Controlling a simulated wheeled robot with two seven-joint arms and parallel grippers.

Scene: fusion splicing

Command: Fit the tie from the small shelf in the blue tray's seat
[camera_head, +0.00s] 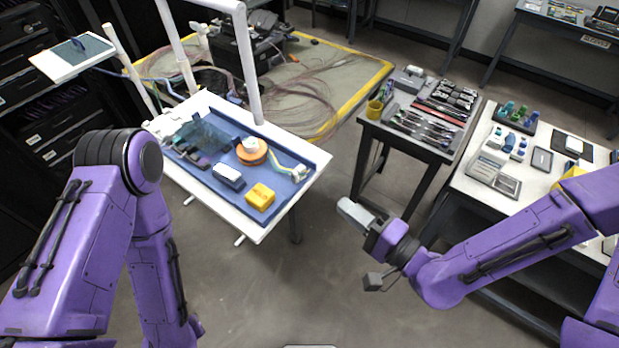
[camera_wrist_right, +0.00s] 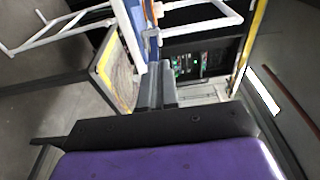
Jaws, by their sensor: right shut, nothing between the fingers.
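The blue tray (camera_head: 283,193) lies on the white table at the left in the head view. It holds an orange and white spool (camera_head: 251,152), a yellow block (camera_head: 261,196), a blue and white block (camera_head: 229,176) and some small dark parts. I cannot make out the tie, the small shelf or the tray's seat for it. My right gripper (camera_head: 354,213) is shut and empty, over the open floor to the right of the tray. Its fingers also show in the right wrist view (camera_wrist_right: 157,84), with nothing between them. My left arm is in view at the left, but its gripper is not.
White posts (camera_head: 247,75) rise from the tray's table. A dark bench with tools (camera_head: 425,125) stands to the right, and a white-topped table (camera_head: 500,165) with small parts stands further right. Black cabinets line the left. The floor between the tables is free.

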